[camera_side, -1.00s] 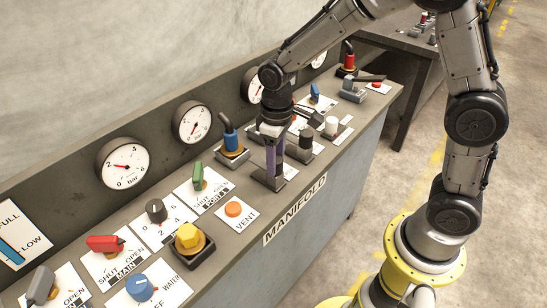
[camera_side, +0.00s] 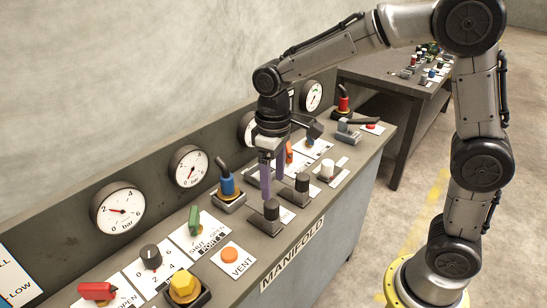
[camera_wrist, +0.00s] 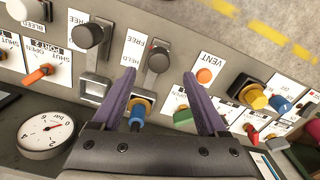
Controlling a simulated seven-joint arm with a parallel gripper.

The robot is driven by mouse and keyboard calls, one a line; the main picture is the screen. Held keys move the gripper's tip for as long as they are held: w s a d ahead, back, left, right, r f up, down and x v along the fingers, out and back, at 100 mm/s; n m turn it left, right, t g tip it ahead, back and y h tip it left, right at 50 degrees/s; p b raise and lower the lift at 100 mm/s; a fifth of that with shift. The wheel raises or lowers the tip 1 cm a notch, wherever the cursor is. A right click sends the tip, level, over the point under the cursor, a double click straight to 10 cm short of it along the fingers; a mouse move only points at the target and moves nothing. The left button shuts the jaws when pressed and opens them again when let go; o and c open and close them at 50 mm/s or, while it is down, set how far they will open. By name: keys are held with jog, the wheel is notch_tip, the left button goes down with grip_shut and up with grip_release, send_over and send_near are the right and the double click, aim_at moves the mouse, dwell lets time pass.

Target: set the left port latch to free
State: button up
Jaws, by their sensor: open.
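The left port latch has a black cylindrical knob (camera_side: 271,211) on a grey slotted plate; its knob (camera_wrist: 159,61) also shows in the wrist view, close to the card with the words FREE and HELD. I cannot clearly tell which end of its slot the knob stands at. My gripper (camera_side: 272,191) is open and empty, with purple fingers pointing down. In the side view it hovers just above and behind the knob, apart from it. In the wrist view the knob appears beyond the gap between the fingertips (camera_wrist: 160,77).
A second black-knobbed latch (camera_side: 302,184) stands to the right, then a white knob (camera_side: 327,169). A blue-handled lever (camera_side: 227,184) stands to the left, near the gauges. An orange VENT button (camera_side: 229,255) lies nearer the front edge.

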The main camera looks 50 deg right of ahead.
notch_tip(320, 180, up, 6)
dwell(0.5)
jog(key=s+d+r+m+t, duration=0.1)
jog(key=s+d+r+t, duration=0.25)
jog(key=s+r, duration=0.45)
jog(key=s+d+f+m+t, duration=0.2)
jog(key=s+f, duration=0.5)
jog(key=s, duration=0.4)
jog(key=shift+s+d+f, duration=0.2)
jog(key=shift+d+f, duration=0.15)
